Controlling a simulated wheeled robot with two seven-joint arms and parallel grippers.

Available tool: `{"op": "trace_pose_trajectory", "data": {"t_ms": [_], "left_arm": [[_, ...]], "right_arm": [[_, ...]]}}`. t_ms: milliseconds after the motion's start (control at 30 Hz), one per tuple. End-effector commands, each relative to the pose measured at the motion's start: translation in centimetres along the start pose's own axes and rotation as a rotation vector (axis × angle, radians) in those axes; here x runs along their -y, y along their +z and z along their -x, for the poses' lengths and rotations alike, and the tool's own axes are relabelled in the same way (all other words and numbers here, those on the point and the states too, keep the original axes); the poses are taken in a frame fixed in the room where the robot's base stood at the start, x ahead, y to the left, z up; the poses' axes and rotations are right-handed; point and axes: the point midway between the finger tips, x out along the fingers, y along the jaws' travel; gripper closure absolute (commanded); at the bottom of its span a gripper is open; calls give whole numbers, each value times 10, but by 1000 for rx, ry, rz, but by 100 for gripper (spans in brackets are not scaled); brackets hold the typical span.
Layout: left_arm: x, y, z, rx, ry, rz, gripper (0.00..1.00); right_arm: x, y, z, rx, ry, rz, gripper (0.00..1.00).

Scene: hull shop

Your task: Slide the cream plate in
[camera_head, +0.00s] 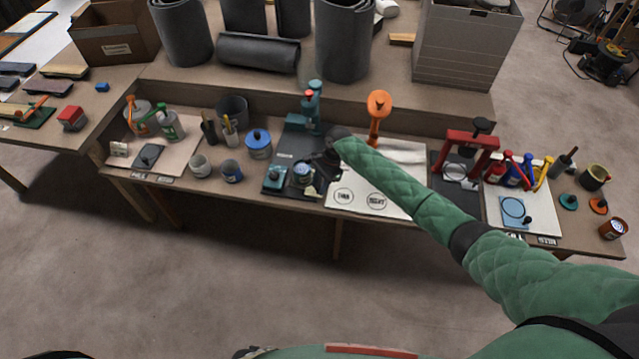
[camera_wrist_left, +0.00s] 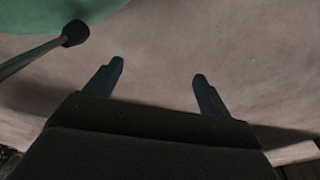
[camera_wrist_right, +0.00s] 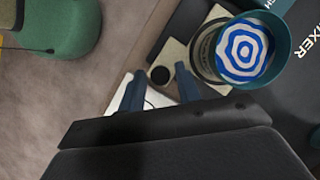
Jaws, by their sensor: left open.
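The cream plate (camera_wrist_right: 172,52) shows in the right wrist view beside a teal-rimmed pot (camera_wrist_right: 240,50) with a blue and white swirl inside. A dark round knob (camera_wrist_right: 160,75) stands at the plate's near end. My left gripper (camera_wrist_left: 158,72) is open and empty above the floor.
A white board with printed circles (camera_head: 376,201) lies right of the mixer. An orange stand (camera_head: 378,112) and a red press (camera_head: 470,150) stand further right. Cans and a blue-lidded tub (camera_head: 258,143) stand to the left. The floor in front is clear.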

Motion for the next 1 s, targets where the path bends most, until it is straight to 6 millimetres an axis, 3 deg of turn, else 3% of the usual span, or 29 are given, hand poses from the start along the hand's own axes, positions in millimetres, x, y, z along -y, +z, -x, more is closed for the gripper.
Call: {"op": "trace_pose_trajectory", "data": {"t_ms": [33, 167, 433, 1000], "left_arm": [[0, 0, 0, 0, 0, 0, 18], [1, -1, 0, -1, -1, 1, 18], [0, -2, -3, 4, 0, 1, 18], [-23, -51, 67, 43, 33, 24, 18]], "right_arm": [[0, 0, 0, 0, 0, 0, 77], [0, 0, 0, 0, 0, 0, 100], [8, -8, 2, -2, -1, -2, 100], [79, -73, 28, -2, -2, -1, 100]]}}
